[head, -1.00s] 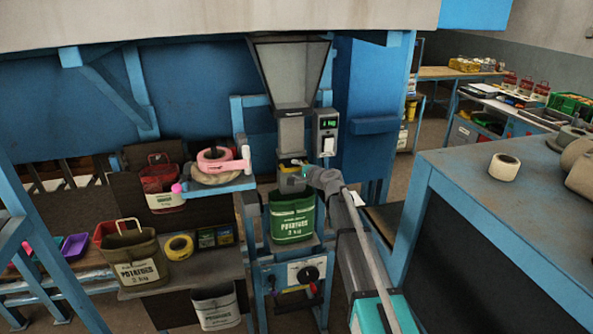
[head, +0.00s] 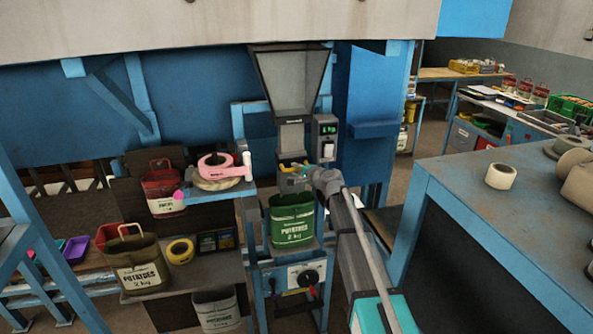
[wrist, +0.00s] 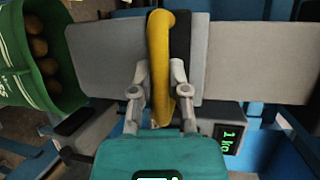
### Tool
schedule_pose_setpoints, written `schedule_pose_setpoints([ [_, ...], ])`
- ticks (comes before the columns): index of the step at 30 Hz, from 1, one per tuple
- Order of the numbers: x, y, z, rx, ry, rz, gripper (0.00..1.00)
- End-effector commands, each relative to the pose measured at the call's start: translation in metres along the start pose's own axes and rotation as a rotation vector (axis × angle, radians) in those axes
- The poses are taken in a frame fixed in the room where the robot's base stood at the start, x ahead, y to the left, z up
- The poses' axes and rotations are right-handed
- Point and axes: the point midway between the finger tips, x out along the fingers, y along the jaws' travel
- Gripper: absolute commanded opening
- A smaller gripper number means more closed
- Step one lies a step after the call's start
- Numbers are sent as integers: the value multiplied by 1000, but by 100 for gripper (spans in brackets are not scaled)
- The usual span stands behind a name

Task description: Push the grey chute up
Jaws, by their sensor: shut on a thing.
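The grey chute (head: 291,138) hangs below the hopper (head: 290,82). A yellow handle (head: 290,163) runs across its front. In the wrist view the chute's flat grey sleeve (wrist: 100,52) fills the upper part, with the yellow handle (wrist: 158,50) over it. My gripper (wrist: 162,112) is shut on the handle's near end; in the head view my gripper (head: 302,176) partly covers the sleeve. The green sack (head: 292,220) stands upright below, open at the top. The wrist view shows brown round potatoes (wrist: 40,47) in it. I cannot tell whether the sleeve's lower end clears the rim.
A grey box with a green display (head: 326,128) is fixed right of the chute. A blue-framed bench (head: 470,185) with a tape roll (head: 501,176) stands at right. A scale base (head: 303,276) is under the sack.

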Motion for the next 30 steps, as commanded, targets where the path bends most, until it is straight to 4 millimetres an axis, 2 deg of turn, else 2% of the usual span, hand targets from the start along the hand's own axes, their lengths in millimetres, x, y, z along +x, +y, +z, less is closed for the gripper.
schedule_pose_setpoints([
  [1, -1, -10, 0, 2, 1, -2, 0],
  [30, -18, -92, 6, 2, 2, -2, 0],
])
